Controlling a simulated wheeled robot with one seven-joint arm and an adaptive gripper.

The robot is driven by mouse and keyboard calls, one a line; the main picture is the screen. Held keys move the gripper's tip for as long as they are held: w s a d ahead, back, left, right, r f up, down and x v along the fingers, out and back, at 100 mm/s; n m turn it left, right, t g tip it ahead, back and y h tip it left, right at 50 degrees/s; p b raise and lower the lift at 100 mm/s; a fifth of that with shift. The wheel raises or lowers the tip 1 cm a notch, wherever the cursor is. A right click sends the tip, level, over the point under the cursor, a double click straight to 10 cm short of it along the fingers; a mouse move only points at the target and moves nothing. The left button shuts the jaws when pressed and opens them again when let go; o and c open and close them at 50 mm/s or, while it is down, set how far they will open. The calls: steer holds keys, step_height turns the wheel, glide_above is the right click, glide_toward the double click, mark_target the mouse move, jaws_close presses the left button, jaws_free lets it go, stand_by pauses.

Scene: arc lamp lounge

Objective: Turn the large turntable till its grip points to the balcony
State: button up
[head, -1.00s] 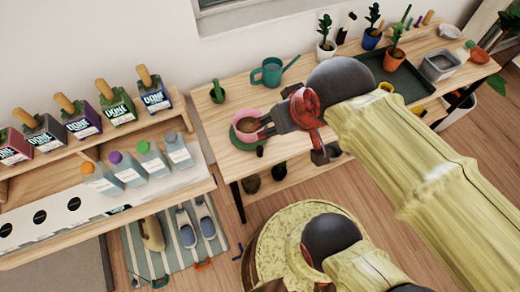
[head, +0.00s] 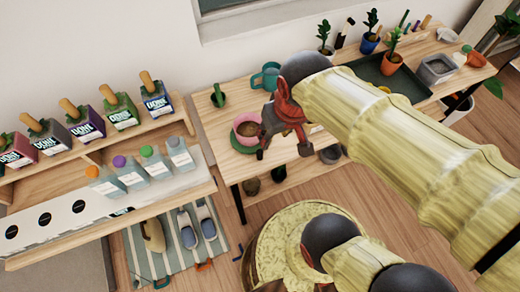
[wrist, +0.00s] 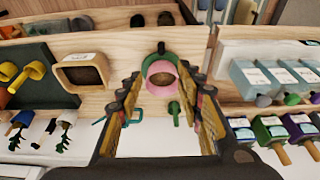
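A green round plate (head: 240,146), which looks like the turntable, lies near the left end of the wooden table. A pink pot (head: 246,123) with brown contents stands on it. In the wrist view the green plate (wrist: 161,58) shows around the pink pot (wrist: 161,70), with a small dark knob (wrist: 161,47) at its edge that may be the grip. In the head view my gripper hides the plate's right side. My gripper (head: 283,147) is beside the pot, fingers pointing down. In the wrist view its fingers (wrist: 165,88) are wide apart, with nothing held between them.
A green cactus (head: 218,97) and a teal watering can (head: 266,77) stand behind the pot. A dark tray (head: 405,82) with potted plants lies to the right. A shelf (head: 180,190) with bottles stands at left. I cannot identify the balcony.

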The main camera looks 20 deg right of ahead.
mark_target(260, 152)
steer(key=w+f+g+p, duration=0.1)
steer(key=w+f, duration=0.1)
steer(key=f, duration=0.3)
steer(key=w+f+m+g+p, duration=0.1)
steer(key=w+f, duration=0.2)
steer(key=f, duration=0.3)
steer(key=w+f+g+p, duration=0.1)
steer(key=w+f, duration=0.2)
steer(key=f, duration=0.2)
steer(key=shift+w+a+f+m+p, duration=0.2)
steer(key=shift+f+m+p, duration=0.1)
steer(key=shift+f+p, duration=0.1)
steer(key=shift+f, duration=0.1)
step_height(260, 152, down, 7)
steer(key=shift+f+b, duration=0.2)
steer(key=shift+b, duration=0.95)
steer(key=shift+c, duration=1.2)
jaws_close()
